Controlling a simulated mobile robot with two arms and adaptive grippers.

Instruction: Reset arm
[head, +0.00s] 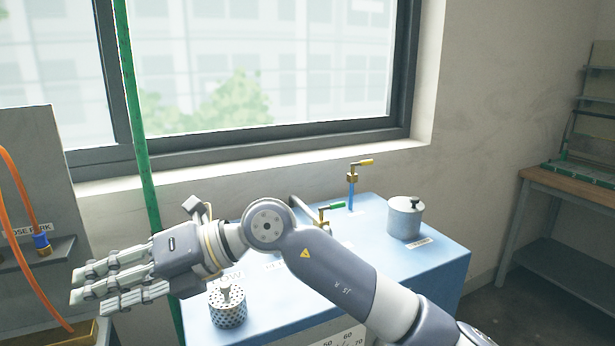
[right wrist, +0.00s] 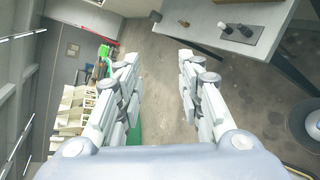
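My right arm reaches in from the lower right of the head view and crosses in front of a blue cabinet (head: 440,252). My right gripper (head: 82,285) is at the far left, pointing left, in the air beside the cabinet. In the right wrist view, the right gripper (right wrist: 157,66) has its fingers wide apart with only floor showing between them, so it is open and empty. My left gripper is in neither view.
A perforated metal canister (head: 228,309) stands on the cabinet below my right wrist. A lidded grey pot (head: 405,219), a yellow-handled valve (head: 353,176) and a green-handled valve (head: 324,211) are behind my arm. A green post (head: 146,175) rises behind the wrist. Orange hoses (head: 22,215) hang left.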

